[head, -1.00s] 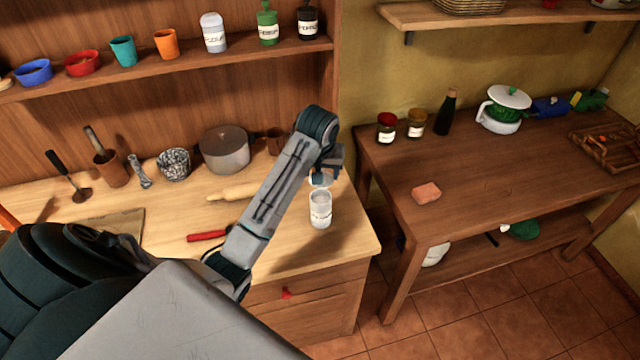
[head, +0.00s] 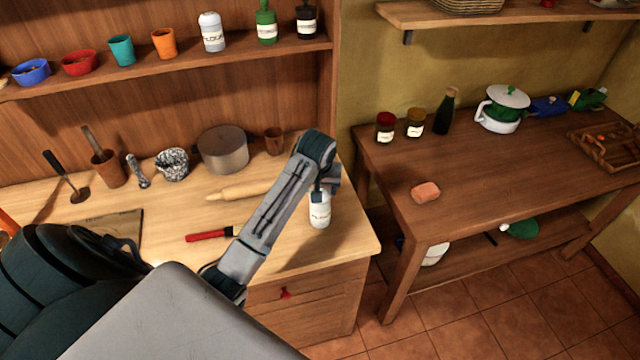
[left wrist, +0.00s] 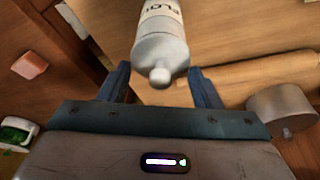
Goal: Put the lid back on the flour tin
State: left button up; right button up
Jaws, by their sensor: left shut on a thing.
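The white flour tin (head: 320,220) stands upright near the right front of the light wooden counter. It also shows in the left wrist view (left wrist: 160,14), with part of its label readable. My left gripper (head: 325,191) is at the tin's top, its fingers on either side of the pale lid (left wrist: 160,52) and shut on it. The lid's round knob points toward the wrist camera. The lid lines up with the tin's mouth and looks to be at its rim, but I cannot tell whether it is fully seated. My right gripper is not in view.
A rolling pin (head: 240,190), a red-handled tool (head: 208,236) and a grey pot (head: 223,150) are on the counter left of the tin. A gap separates the counter from the darker table (head: 480,185), where a pink block (head: 425,193) lies.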

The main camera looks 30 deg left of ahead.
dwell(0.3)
pick_arm(q)
jog(key=shift+r, duration=0.1)
dwell(0.3)
jog(key=shift+f, duration=0.2)
dwell(1.3)
jog(key=o, duration=1.4)
jog(key=shift+r, duration=3.55)
